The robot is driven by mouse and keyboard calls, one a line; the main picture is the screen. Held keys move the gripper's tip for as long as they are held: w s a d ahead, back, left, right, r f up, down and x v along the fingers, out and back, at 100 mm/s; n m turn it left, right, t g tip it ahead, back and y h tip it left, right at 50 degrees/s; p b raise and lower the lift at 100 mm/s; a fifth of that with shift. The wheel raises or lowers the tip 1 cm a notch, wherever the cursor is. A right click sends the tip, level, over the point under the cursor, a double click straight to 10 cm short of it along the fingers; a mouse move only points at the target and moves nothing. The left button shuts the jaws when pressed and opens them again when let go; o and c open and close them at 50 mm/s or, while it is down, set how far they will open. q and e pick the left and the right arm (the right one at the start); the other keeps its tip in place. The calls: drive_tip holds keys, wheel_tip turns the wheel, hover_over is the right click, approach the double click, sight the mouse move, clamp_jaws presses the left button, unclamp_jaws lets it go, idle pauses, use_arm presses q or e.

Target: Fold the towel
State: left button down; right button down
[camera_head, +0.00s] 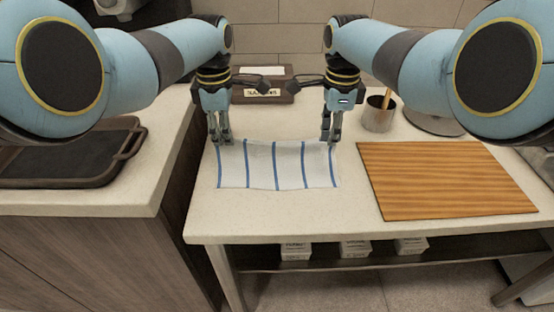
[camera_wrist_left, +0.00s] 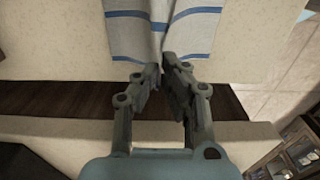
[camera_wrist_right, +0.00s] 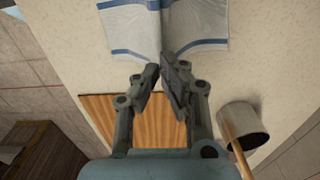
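The white towel with blue stripes (camera_head: 262,165) lies spread on the light table. My left gripper (camera_head: 222,140) is at its far left corner and my right gripper (camera_head: 331,142) is at its far right corner. In the left wrist view, the fingertips (camera_wrist_left: 160,68) are close together on the towel's edge (camera_wrist_left: 128,40), which creases between them. In the right wrist view, the fingertips (camera_wrist_right: 161,68) close the same way on the towel (camera_wrist_right: 200,22), with a crease running from them. The exact contact is partly hidden by the fingers.
A wooden board (camera_head: 445,180) lies right of the towel. A metal cup (camera_head: 379,114) with a wooden handle stands behind it. A dark tray (camera_head: 70,155) is on the left counter, across a gap. A small labelled box (camera_head: 262,92) stands at the back.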

wheel_tip(320, 180, up, 10)
drive_tip(key=p, duration=0.9)
drive_tip(key=shift+s+a, duration=0.15)
drive_tip(key=shift+a, duration=0.05)
